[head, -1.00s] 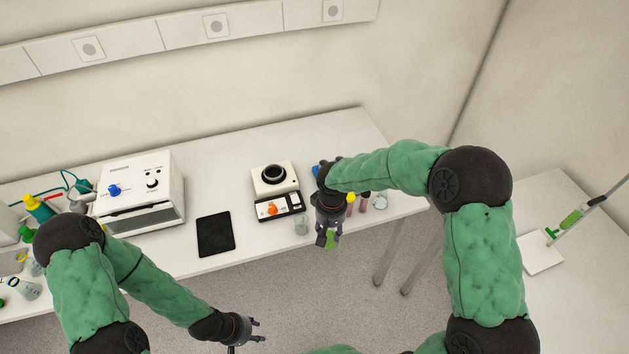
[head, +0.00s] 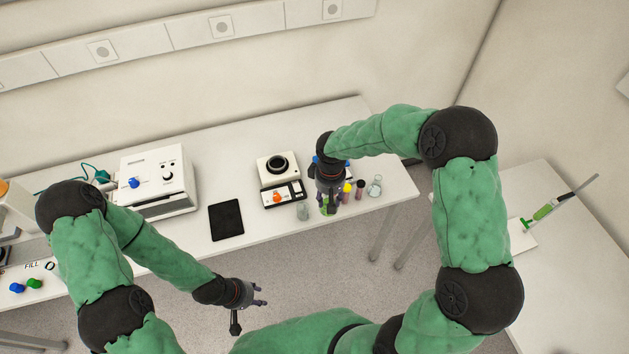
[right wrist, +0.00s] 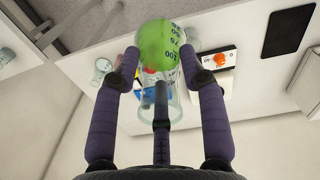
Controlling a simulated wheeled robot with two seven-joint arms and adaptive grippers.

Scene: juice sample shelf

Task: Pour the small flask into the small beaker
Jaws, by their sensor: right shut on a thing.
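The small flask, clear glass with green liquid, is in my right gripper (right wrist: 160,88); its green part (right wrist: 158,45) fills the top of the right wrist view. In the head view the green of the flask (head: 327,208) shows below my right gripper (head: 329,200), over the table's front edge. A small clear beaker (head: 303,211) stands just left of it, near the front edge, with a gap between them. How far the flask is tilted is hard to tell. My left gripper (head: 260,295) is empty and open, over the floor in front of the table.
A black tablet (head: 227,220) lies to the left. Small coloured vials (head: 347,190) and another glass vessel (head: 375,186) stand to the right.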

